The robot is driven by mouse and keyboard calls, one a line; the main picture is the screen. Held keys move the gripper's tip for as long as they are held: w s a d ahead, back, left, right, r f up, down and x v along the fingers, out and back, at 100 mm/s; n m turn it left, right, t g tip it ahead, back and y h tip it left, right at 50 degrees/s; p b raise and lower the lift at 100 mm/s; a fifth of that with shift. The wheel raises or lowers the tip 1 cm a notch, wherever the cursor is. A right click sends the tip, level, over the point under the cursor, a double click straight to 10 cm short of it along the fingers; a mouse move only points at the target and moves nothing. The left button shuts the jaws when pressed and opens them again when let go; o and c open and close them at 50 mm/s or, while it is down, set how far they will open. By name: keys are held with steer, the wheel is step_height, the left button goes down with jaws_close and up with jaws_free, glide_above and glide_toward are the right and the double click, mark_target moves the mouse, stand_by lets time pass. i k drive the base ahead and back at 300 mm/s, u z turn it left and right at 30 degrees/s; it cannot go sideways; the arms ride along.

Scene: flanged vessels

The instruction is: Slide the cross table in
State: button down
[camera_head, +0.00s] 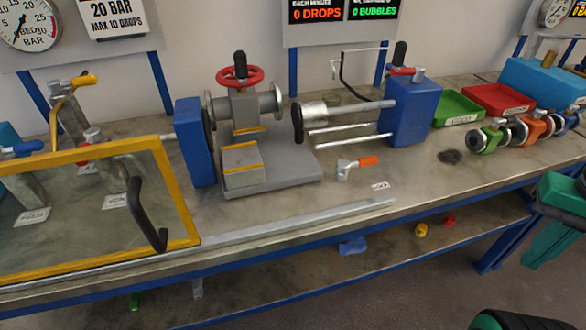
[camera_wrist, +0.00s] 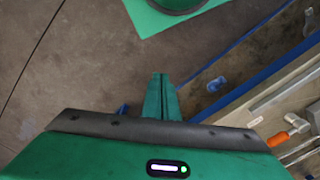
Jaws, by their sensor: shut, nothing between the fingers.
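The cross table (camera_head: 295,172) appears to be the grey plate on the bench in the head view. Grey blocks (camera_head: 243,168) with yellow stripes stand on it. A flanged valve body (camera_head: 243,108) with a red handwheel (camera_head: 240,76) sits on the rear block, between a left blue block (camera_head: 193,140) and a right blue block (camera_head: 408,112). A steel cylinder (camera_head: 314,110) and rods extend from the right block, apart from the valve's right flange. My gripper (camera_head: 530,262) is at the right, off the bench front. Its green fingers (camera_wrist: 160,78) are together and empty in the wrist view.
A yellow-framed clear guard (camera_head: 185,215) with a black handle stands at the left. An orange-handled small valve (camera_head: 358,166) lies before the rods. Green (camera_head: 458,108) and red (camera_head: 497,97) trays and several coloured valves occupy the right. The floor beside my gripper is clear.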

mark_target(272, 155)
steer(key=z, duration=0.6)
steer(key=k, duration=0.95)
steer(key=u, duration=0.7)
steer(key=i, duration=0.5)
steer(key=z, duration=0.05)
